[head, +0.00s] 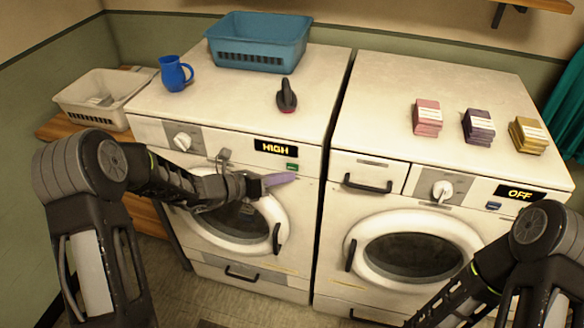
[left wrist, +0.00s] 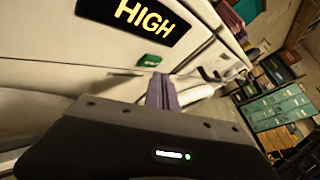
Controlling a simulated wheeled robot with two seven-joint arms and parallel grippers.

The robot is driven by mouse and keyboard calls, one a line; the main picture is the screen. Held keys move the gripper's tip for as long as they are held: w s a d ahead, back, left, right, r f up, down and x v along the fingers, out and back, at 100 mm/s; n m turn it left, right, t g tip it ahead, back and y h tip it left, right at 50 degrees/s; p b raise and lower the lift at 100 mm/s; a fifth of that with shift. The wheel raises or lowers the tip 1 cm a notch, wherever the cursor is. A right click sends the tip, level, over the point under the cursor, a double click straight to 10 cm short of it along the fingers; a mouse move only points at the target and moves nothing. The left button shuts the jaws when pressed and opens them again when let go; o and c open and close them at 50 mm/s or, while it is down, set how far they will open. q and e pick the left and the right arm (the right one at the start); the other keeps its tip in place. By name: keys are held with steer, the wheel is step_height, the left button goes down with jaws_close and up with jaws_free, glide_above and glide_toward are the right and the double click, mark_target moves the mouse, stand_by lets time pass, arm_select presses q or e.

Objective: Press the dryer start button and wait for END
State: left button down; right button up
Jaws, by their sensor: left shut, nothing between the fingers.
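The left machine (head: 290,210), with a round door, has a display (head: 275,148) that reads HIGH. A small green button (head: 292,166) sits just below the display; it also shows in the left wrist view (left wrist: 151,60). My left gripper (head: 284,178) is shut and empty, its purple fingers just below the green button in the head view. In the left wrist view the fingertips (left wrist: 160,80) are close beside the button; I cannot tell whether they touch the panel. My right arm shows at lower right, but its gripper is out of frame.
The right machine (head: 440,80) has a display (head: 520,192) reading OFF and a blue button (head: 493,205). On top stand a blue basket (head: 262,58), a blue mug (head: 172,76), a dark red-trimmed object (head: 287,96) and stacked boxes (head: 427,117). A white basket (head: 95,108) sits left.

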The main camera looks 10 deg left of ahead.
stand_by(0.7)
arm_select(q)
steer(key=shift+w, duration=0.45)
steer(key=shift+w, duration=0.35)
stand_by(0.5)
steer(key=shift+s, duration=0.8)
steer(key=s, duration=0.5)
steer(key=shift+a+b, duration=0.15)
steer(key=shift+b, duration=0.15)
stand_by(0.9)
